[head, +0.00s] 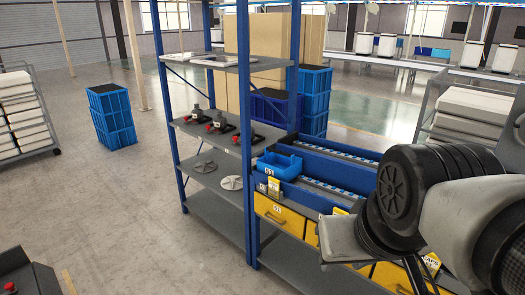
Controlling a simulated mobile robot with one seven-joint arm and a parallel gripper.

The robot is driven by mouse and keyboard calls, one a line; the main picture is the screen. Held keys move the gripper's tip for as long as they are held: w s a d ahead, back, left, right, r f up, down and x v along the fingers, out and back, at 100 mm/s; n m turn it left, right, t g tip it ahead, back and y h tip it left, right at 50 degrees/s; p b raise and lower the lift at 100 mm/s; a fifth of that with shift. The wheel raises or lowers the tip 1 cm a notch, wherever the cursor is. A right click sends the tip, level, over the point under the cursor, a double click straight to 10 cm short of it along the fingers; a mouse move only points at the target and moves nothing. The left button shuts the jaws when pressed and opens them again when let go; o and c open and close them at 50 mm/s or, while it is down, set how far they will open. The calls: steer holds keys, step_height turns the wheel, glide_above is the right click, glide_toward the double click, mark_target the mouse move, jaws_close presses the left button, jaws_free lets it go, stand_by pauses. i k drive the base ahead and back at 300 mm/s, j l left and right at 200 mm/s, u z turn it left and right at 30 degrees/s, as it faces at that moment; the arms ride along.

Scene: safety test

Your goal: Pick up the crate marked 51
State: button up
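A small open blue crate (287,169) with a white label reading 51 on its front sits at the left end of a blue roller track on the rack. It looks upright, and no contents can be made out. My arm fills the right foreground, with black round joints and grey links. What looks like my gripper (345,243) is a pale grey block low and right of the crate, clearly apart from it in the picture. Its fingers cannot be made out, so its opening is unclear.
Blue rack posts (244,130) stand just left of the crate. Yellow drawers (278,213) sit below the track. Shelves to the left hold dark devices (218,123) and grey discs (231,183). Stacked blue crates (112,116) stand on open floor at left.

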mark_target(281, 166)
steer(key=i+j, duration=0.25)
steer(key=i, duration=0.2)
steer(key=i+j+u, duration=0.1)
steer(key=i+j, duration=0.15)
steer(key=i, duration=0.25)
steer(key=i+j, duration=0.25)
steer(key=i, duration=0.2)
steer(key=i+j, duration=0.2)
steer(key=i, duration=0.3)
steer(key=i+j+u, duration=0.1)
steer(key=i+j, duration=0.15)
steer(key=i, duration=0.2)
